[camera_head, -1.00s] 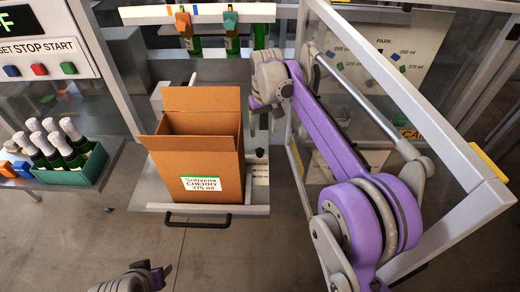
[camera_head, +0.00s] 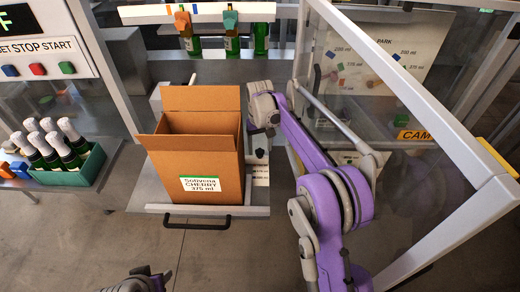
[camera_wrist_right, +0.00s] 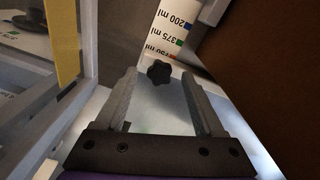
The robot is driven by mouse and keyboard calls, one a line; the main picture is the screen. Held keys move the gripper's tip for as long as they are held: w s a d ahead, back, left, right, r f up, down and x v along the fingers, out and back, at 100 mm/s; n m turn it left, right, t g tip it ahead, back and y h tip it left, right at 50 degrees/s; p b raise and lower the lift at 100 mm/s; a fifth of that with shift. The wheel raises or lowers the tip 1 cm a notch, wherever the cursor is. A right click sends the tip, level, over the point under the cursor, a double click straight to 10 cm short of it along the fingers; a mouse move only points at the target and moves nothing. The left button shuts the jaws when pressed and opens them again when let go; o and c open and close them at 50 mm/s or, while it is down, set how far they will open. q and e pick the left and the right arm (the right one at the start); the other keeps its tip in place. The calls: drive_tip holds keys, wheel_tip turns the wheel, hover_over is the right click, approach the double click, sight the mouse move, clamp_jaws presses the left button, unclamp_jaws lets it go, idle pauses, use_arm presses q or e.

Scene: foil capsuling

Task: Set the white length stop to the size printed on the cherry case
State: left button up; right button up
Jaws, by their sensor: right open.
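The cherry case (camera_head: 205,160) is an open cardboard box; its label (camera_head: 203,189) reads CHERRY 375 ml. A black lobed knob (camera_wrist_right: 159,72) lies between and just beyond my open right fingertips (camera_wrist_right: 160,85), not gripped. I cannot clearly pick out the white length stop. My right gripper (camera_head: 258,143) is beside the case's right side. My left gripper (camera_head: 150,280) is at the bottom edge, jaws unclear.
The case stands on a grey platform with a black handle (camera_head: 196,222). A teal crate of bottles (camera_head: 70,174) is at left. Green bottles (camera_head: 231,40) stand in a rack behind. A clear framed door (camera_head: 430,100) is close to my right arm.

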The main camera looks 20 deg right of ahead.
drive_tip(key=shift+f, duration=0.65)
clamp_jaws()
idle(1.0)
